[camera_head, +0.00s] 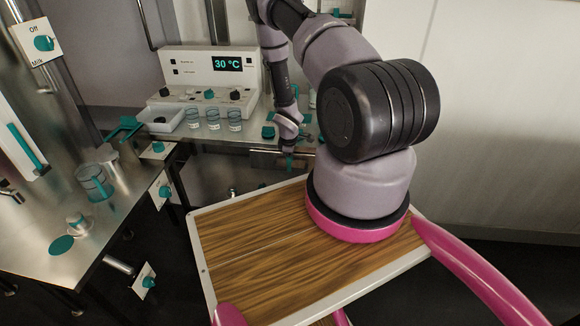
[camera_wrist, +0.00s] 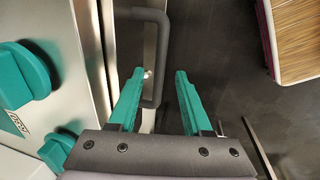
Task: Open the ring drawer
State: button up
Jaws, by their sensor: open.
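A metal drawer front (camera_wrist: 104,30) with a dark U-shaped bar handle (camera_wrist: 163,55) fills the left and middle of the wrist view. I cannot tell from a label whether this is the ring drawer. My gripper (camera_wrist: 160,74) is open, with two teal fingers. The long bar of the handle lies between the fingertips in the picture. The left finger shows on the drawer side of the bar and the right finger on the outer side. I cannot tell their depth. In the head view my gripper (camera_head: 289,160) points down at the counter's front edge, near a drawer front (camera_head: 262,158).
Teal knobs (camera_wrist: 22,75) stand left of the handle. The counter holds a control box (camera_head: 208,72) reading 30 °C, several glass cups (camera_head: 213,120) and a white tray (camera_head: 160,118). A steel table (camera_head: 60,195) stands at left. Dark floor lies open right of the handle.

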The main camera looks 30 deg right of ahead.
jog(key=shift+w+d+f, duration=0.1)
jog(key=shift+w+f, duration=0.05)
jog(key=shift+f, duration=0.5)
jog(key=shift+w+f, duration=0.1)
jog(key=shift+f, duration=0.5)
grip_shut()
dwell(0.5)
